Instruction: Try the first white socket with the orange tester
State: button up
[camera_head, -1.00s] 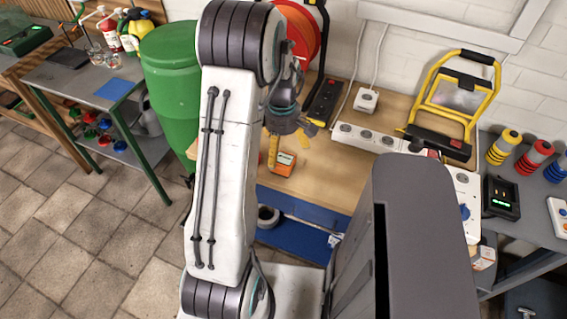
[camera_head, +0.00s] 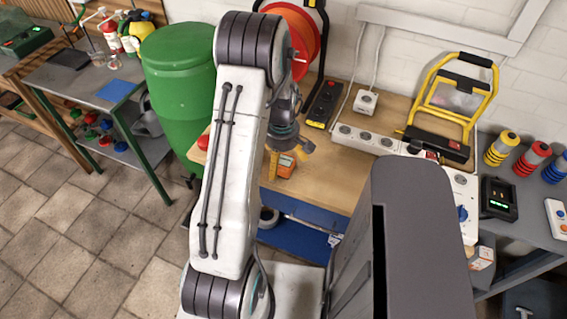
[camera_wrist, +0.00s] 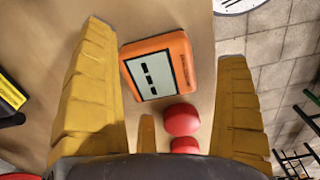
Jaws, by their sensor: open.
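The orange tester (camera_head: 286,168) lies on the wooden bench top, partly hidden by my gripper (camera_head: 288,156) in the head view. In the wrist view the tester (camera_wrist: 158,68) shows its pale screen with dark marks, face up, between and beyond my two yellow fingers. My gripper is open and empty, above the tester. A white socket strip (camera_head: 365,139) lies on the bench to the right, with several round sockets. A white single socket box (camera_head: 366,101) sits behind it. A white panel (camera_head: 462,190) with a blue socket stands farther right.
Two red rounded objects (camera_wrist: 182,120) lie close to the tester in the wrist view. A green barrel (camera_head: 178,85) is left.

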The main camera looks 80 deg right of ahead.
jog(key=shift+f, duration=1.05)
jog(key=shift+c, duration=0.3)
jog(key=c, duration=1.1)
